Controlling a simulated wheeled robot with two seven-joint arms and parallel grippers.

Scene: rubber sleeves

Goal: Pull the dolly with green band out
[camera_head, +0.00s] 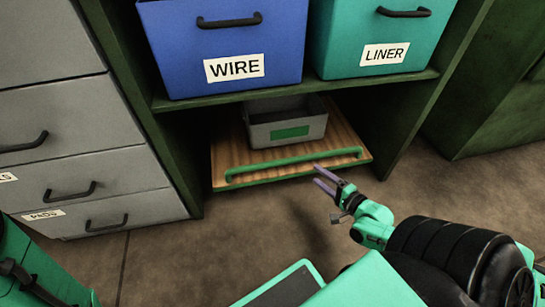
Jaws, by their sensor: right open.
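The dolly (231,163) is a low wooden board with a green band and a green bar handle (295,161) along its front edge. It sits at floor level in the bottom bay of the dark green shelf, its front edge near the shelf opening. A grey bin (313,127) with a green label stands on it. My right gripper (321,180) is open and empty, with purple fingers, just in front of and below the handle's right part, seemingly apart from it. On the left, part of my left arm shows, but its gripper is not visible.
A blue WIRE bin (228,40) and a teal LINER bin (379,35) stand on the shelf (300,90) above the dolly. Grey drawers (100,155) with black handles stand left. Green shelf sides flank the bay. The brown floor (240,235) in front is clear.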

